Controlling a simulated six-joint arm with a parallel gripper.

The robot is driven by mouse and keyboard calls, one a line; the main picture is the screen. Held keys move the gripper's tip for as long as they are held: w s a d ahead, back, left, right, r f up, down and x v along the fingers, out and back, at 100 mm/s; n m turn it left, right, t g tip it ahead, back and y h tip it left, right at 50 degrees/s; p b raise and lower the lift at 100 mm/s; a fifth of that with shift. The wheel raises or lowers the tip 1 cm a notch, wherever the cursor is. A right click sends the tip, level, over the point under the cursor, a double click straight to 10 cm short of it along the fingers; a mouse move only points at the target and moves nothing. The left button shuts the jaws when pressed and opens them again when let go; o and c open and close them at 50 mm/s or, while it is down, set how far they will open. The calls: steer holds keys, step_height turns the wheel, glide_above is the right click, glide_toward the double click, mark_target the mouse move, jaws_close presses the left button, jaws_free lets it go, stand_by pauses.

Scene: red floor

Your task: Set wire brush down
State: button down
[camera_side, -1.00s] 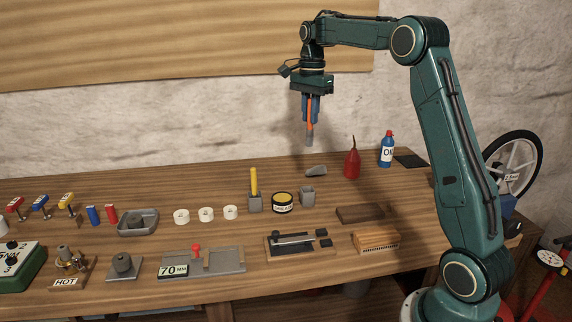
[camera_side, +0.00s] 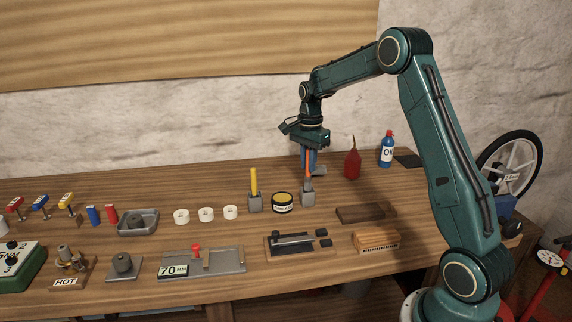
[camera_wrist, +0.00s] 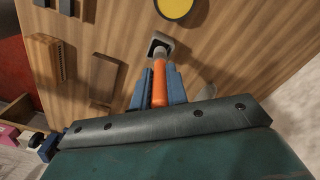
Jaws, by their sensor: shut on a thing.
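The wire brush has an orange handle (camera_side: 308,164) and stands upright between the blue fingers of my gripper (camera_side: 308,162). In the wrist view my gripper (camera_wrist: 158,88) is shut on the brush's orange handle (camera_wrist: 158,85). The brush's grey lower end (camera_wrist: 159,55) reaches the square opening of a small grey holder (camera_wrist: 165,42). In the side view this grey holder (camera_side: 308,197) is directly below the gripper, and the brush's lower end is hidden in it. I cannot tell whether the brush touches the bottom.
A yellow-lidded tin (camera_side: 282,202) and a second grey holder with a yellow-handled tool (camera_side: 254,185) stand left of the holder. A grey stone-like piece (camera_side: 319,171), a red oil can (camera_side: 352,163) and a blue bottle (camera_side: 387,150) are behind and right. A dark block (camera_side: 360,214) lies at front right.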

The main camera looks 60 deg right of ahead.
mark_target(308, 176)
steer(key=shift+f, duration=0.15)
steer(key=shift+f, duration=1.95)
steer(key=shift+f, duration=0.15)
steer(key=c, duration=1.4)
jaws_free()
step_height(308, 176, up, 12)
steer(key=shift+r, duration=0.15)
